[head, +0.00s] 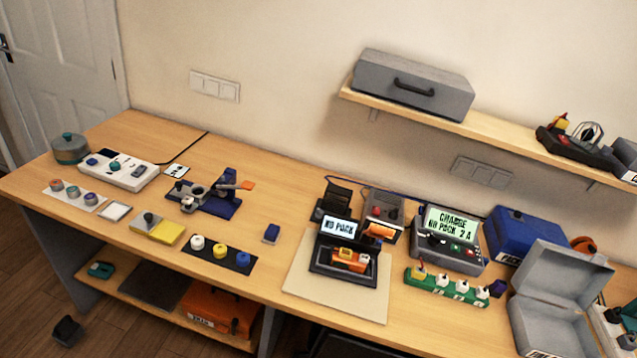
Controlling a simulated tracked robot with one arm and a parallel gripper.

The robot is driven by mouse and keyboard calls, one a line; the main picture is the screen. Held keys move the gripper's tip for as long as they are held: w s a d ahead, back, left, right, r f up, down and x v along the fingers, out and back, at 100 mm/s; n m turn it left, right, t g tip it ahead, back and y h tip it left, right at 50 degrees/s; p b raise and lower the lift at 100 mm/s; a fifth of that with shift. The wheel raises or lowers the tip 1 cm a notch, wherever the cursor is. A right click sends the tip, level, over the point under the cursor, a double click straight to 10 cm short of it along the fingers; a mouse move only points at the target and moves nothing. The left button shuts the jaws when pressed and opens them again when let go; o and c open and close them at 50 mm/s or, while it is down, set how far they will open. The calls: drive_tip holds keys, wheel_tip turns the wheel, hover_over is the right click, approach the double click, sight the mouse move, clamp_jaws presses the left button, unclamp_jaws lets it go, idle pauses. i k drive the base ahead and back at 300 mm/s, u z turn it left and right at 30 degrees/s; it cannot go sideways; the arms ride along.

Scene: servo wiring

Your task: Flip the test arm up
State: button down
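No part is clearly marked as the test arm. A blue stand (222,206) with grey clamp parts stands at the middle left of the bench. A dark lever with an orange tip (247,185) sticks out from it to the right. A black device (343,281) with a "NO PACK" screen (339,228) stands on a beige mat (300,289). An orange and black block (351,260) sits in it, and an orange part (379,232) is beside the screen. Which of these is the test arm, I cannot tell. My gripper is not in view.
An open grey case (556,290) fills the right end. A wall shelf (480,130) bears a grey case (412,84). Bare wood shows at the left front.

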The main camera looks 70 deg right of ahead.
sight(380, 233)
drive_tip(key=u, duration=0.6)
drive_tip(key=k, duration=1.55)
drive_tip(key=z, duration=0.9)
drive_tip(key=i, duration=1)
drive_tip(key=u, duration=0.05)
